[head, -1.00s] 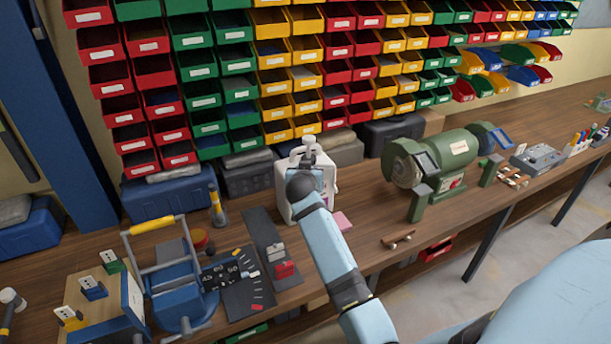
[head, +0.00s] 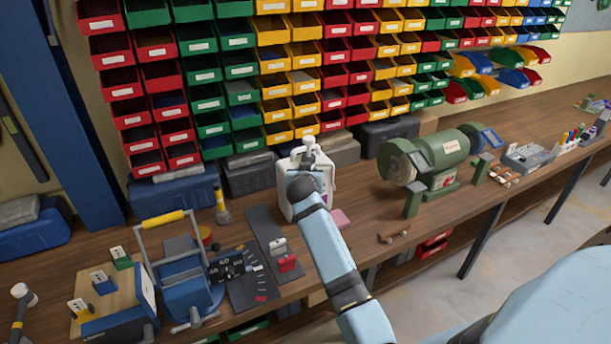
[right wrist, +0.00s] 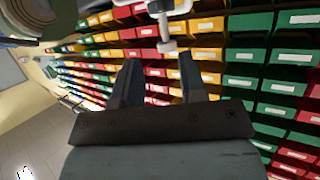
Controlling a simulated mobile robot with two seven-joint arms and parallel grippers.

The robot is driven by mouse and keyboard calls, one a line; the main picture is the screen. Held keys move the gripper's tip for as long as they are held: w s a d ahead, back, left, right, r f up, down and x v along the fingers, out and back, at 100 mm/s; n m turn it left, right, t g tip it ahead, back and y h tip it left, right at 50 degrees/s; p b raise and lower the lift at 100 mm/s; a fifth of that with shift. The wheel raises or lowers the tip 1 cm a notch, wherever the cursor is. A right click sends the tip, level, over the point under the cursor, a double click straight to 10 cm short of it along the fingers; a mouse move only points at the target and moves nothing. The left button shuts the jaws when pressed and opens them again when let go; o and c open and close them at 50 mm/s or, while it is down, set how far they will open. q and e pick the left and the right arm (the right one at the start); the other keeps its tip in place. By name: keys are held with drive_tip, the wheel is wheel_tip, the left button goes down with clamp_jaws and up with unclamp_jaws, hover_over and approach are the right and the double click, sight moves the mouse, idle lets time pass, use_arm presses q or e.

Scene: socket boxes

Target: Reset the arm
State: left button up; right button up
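My right arm (head: 330,245), light blue with dark joints, reaches up from the bottom of the head view. Its dark end lies in front of a white bottle-like container (head: 299,213), and the arm hides my gripper there. In the right wrist view my right gripper (right wrist: 158,64) has its two dark fingers apart with nothing between them. A white part (right wrist: 166,12), probably the container's top, shows just beyond the fingertips. I cannot tell whether the gripper touches it. My left gripper is not in view.
Coloured bins (head: 300,85) fill the wall behind the wooden bench (head: 360,275). A green grinder (head: 441,160) stands right of the arm. A blue press (head: 188,285), a socket board (head: 130,300) and a dark mat (head: 262,225) lie left. The bench front has free room near the grinder.

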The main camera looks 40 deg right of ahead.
drive_tip(key=s+a+f+n+t+y, duration=0.1)
drive_tip(key=s+a+f+n+y, duration=0.35)
drive_tip(key=s+a+f, duration=0.55)
drive_tip(key=s+a+f+n+y, duration=0.45)
drive_tip(key=s+a+f, duration=0.5)
drive_tip(key=s, duration=0.35)
drive_tip(key=s+a+f+n+y, duration=0.1)
drive_tip(key=s+a+n+y, duration=0.1)
drive_tip(key=s+a, duration=0.5)
drive_tip(key=s, duration=0.4)
drive_tip(key=shift+s+a+f+y, duration=0.2)
drive_tip(key=shift+s+a+y, duration=0.1)
drive_tip(key=shift+s+a, duration=0.1)
